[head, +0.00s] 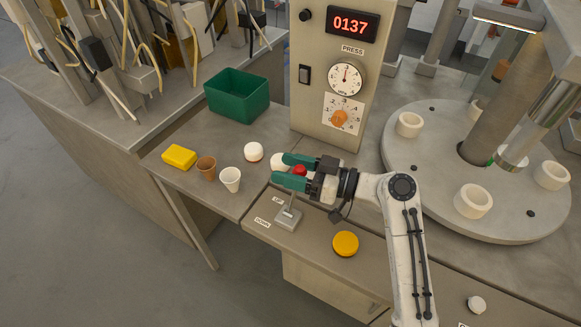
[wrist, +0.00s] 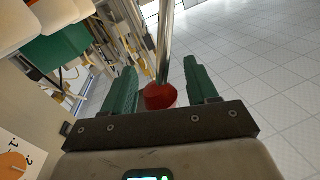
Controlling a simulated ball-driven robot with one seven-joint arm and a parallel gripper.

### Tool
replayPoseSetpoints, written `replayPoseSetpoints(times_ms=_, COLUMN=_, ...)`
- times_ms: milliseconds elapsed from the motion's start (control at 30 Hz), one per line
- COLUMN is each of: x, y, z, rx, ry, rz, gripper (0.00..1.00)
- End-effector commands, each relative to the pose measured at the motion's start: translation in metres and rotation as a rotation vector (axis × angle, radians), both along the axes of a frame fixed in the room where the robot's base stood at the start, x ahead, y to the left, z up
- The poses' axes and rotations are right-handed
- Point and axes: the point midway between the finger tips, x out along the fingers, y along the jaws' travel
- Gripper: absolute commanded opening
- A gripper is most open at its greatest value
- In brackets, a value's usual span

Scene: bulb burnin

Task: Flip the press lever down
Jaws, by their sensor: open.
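The press lever is a metal rod on a small grey base (head: 288,218), with a red ball knob (head: 299,170) on top. The rod stands roughly upright, by the UP label (head: 278,199); the DOWN label (head: 262,223) is nearer the front. My gripper (head: 281,168) has green fingers, open, reaching left at knob height. In the wrist view the red knob (wrist: 160,96) sits between the two open fingers, near the palm, with the rod (wrist: 165,45) running away from it. I cannot tell whether a finger touches the knob.
A yellow round button (head: 345,243) lies right of the lever base. The press column (head: 310,100) with a gauge and 0137 display rises behind. Cups (head: 230,180), white-topped pieces (head: 253,152), a yellow block (head: 179,157) and a green bin (head: 237,97) stand left. A turntable (head: 420,185) is right.

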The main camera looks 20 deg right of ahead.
Motion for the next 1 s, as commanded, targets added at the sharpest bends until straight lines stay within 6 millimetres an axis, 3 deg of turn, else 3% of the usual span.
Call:
replayPoseSetpoints(times_ms=67, x=-0.0001, y=0.0000, z=0.0000, rx=0.000, ry=0.000, rz=0.000, gripper=0.56)
replayPoseSetpoints(times_ms=633, x=-0.0003, y=-0.0002, z=0.0000, rx=0.000, ry=0.000, rz=0.000, gripper=0.02)
replayPoseSetpoints(times_ms=1000, x=0.0006, y=-0.0001, z=-0.0004, rx=-0.003, ry=-0.002, rz=0.000, gripper=0.00)
